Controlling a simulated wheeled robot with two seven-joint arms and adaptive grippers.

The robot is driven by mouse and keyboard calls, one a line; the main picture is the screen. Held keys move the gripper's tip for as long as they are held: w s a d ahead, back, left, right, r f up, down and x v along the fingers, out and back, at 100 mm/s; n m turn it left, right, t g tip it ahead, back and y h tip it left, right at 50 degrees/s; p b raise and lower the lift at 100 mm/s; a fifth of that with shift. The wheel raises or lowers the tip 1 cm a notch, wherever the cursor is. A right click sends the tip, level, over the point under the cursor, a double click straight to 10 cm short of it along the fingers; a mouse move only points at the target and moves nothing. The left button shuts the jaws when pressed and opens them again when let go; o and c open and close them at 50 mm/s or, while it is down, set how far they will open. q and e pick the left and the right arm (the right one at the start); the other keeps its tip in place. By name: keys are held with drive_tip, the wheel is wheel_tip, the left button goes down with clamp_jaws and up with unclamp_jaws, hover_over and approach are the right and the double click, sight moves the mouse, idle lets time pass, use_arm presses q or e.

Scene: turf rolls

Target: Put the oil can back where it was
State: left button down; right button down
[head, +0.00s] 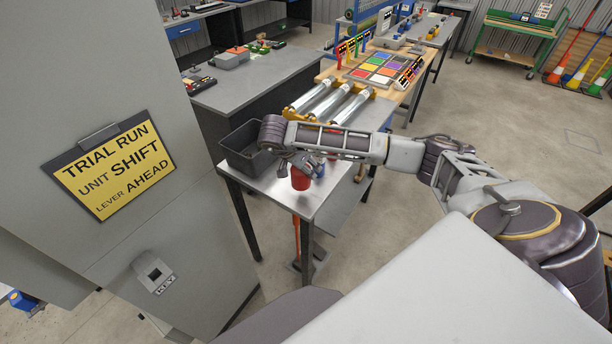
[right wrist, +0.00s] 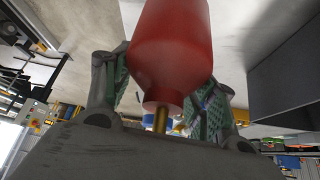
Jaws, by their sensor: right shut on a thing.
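The red oil can (head: 301,181) is over the front part of the small metal table (head: 300,203) in the head view. I cannot tell whether its base touches the tabletop. My right gripper (head: 303,161) comes from above and is shut on the can. In the right wrist view the can (right wrist: 172,45) fills the upper middle, with its brass spout pointing back toward the palm. The green-padded fingers of the right gripper (right wrist: 168,92) are on both sides of the can's narrowing end. My left gripper is not in view.
A dark grey bin (head: 243,150) stands at the back left of the small table. Metal rollers (head: 333,102) and coloured tiles (head: 378,68) are on the bench behind. A grey cabinet (head: 110,235) with a yellow sign (head: 115,165) stands close on the left.

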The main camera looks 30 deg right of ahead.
drive_tip(key=shift+f, duration=0.6)
drive_tip(key=shift+f+p, duration=0.45)
drive_tip(key=shift+f, duration=1.4)
drive_tip(key=shift+c, duration=2.4)
unclamp_jaws()
drive_tip(key=shift+r, duration=0.1)
drive_tip(key=b+v, duration=0.2)
drive_tip(key=v, duration=0.7)
drive_tip(key=shift+a+r, duration=0.2)
drive_tip(key=shift+a, duration=0.05)
drive_tip(key=shift+p+v, duration=0.45)
drive_tip(key=shift+v, duration=0.6)
drive_tip(key=shift+s, duration=0.1)
